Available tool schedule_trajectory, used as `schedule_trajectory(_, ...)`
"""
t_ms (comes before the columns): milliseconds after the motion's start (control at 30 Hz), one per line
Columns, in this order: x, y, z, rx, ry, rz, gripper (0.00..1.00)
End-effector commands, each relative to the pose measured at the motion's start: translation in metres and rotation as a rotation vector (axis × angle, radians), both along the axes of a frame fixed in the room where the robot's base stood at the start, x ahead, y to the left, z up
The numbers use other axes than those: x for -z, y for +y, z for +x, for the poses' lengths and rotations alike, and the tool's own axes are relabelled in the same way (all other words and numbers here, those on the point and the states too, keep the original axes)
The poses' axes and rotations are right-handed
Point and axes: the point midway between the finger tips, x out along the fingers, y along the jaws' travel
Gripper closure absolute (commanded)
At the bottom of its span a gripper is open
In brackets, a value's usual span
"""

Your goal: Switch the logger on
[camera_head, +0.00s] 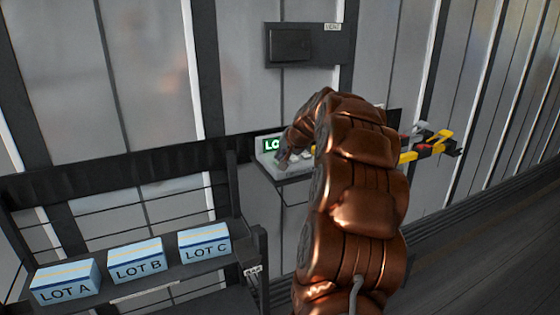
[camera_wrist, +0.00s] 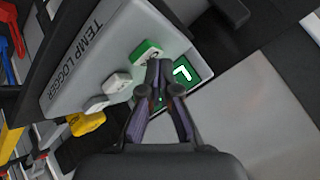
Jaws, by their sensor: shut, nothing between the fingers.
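The temp logger is a light grey wedge-shaped box (camera_wrist: 90,60) marked TEMP LOGGER, seen in the wrist view; it also shows on a small wall shelf in the head view (camera_head: 270,162). Its face has a green button (camera_wrist: 146,50), two white buttons (camera_wrist: 117,81) and a green display (camera_wrist: 186,73). The display is lit with large letters, partly covered; "LO" shows in the head view. My gripper (camera_wrist: 160,66) is shut and empty, its tips at the lower edge of the green button. I cannot tell whether they touch it. In the head view my arm hides much of the logger.
Blue boxes LOT A (camera_head: 65,282), LOT B (camera_head: 136,260) and LOT C (camera_head: 204,243) stand on a dark rack at left. A dark switch box (camera_head: 290,45) marked LIGHT is on the wall above. Yellow and red tools (camera_head: 425,147) hang right of my arm.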

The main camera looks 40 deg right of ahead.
Motion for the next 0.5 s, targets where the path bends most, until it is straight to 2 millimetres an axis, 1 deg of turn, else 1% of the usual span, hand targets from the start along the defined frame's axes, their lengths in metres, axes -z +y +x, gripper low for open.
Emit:
schedule_trajectory(200, -0.0117, 0.0, 0.0001, 0.001, -0.001, -0.001, 1.0)
schedule_trajectory(500, -0.013, 0.0, 0.0001, 0.001, -0.001, -0.001, 1.0)
